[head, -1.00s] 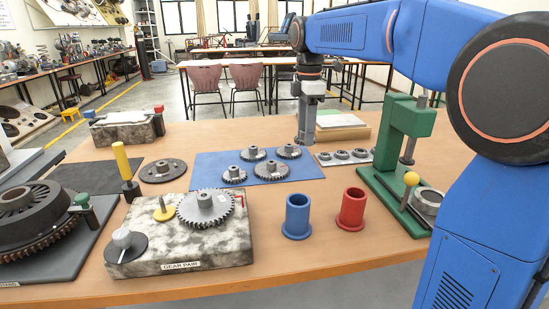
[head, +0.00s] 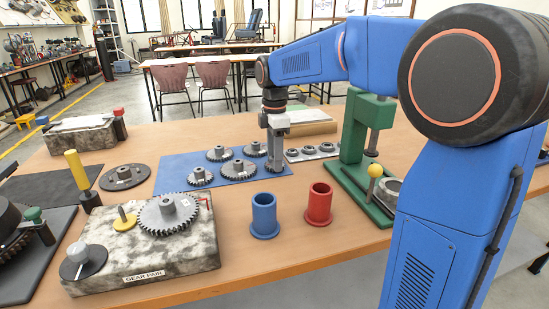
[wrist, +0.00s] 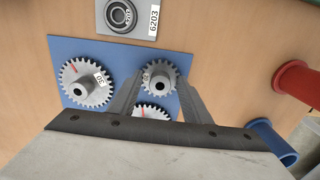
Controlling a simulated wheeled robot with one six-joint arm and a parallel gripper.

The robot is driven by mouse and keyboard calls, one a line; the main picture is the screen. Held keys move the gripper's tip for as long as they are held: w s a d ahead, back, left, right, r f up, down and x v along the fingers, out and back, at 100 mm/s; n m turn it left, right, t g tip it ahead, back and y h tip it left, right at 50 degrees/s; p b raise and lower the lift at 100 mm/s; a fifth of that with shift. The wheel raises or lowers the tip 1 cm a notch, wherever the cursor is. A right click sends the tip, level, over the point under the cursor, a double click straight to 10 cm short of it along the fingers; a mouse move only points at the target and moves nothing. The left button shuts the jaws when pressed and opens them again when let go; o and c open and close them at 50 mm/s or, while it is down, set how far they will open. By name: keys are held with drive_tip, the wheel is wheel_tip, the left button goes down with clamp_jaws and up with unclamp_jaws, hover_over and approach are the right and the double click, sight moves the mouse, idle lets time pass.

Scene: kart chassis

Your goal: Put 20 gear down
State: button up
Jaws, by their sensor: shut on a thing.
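My gripper (head: 275,168) points down at the right end of the blue mat (head: 172,180). Several gears (head: 200,176) lie on the mat.
A blue cup (head: 264,217) and a red cup (head: 319,205) stand in front of the mat. A green press (head: 355,130) stands to the right. A bearing tray (head: 312,153) lies behind right. A stone block (head: 190,253) carries a large gear (head: 168,213).

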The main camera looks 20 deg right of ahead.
drive_tip(key=shift+f, duration=0.15)
drive_tip(key=o, duration=1.3)
drive_tip(key=shift+o, duration=0.2)
wheel_tip(320, 180, up, 12)
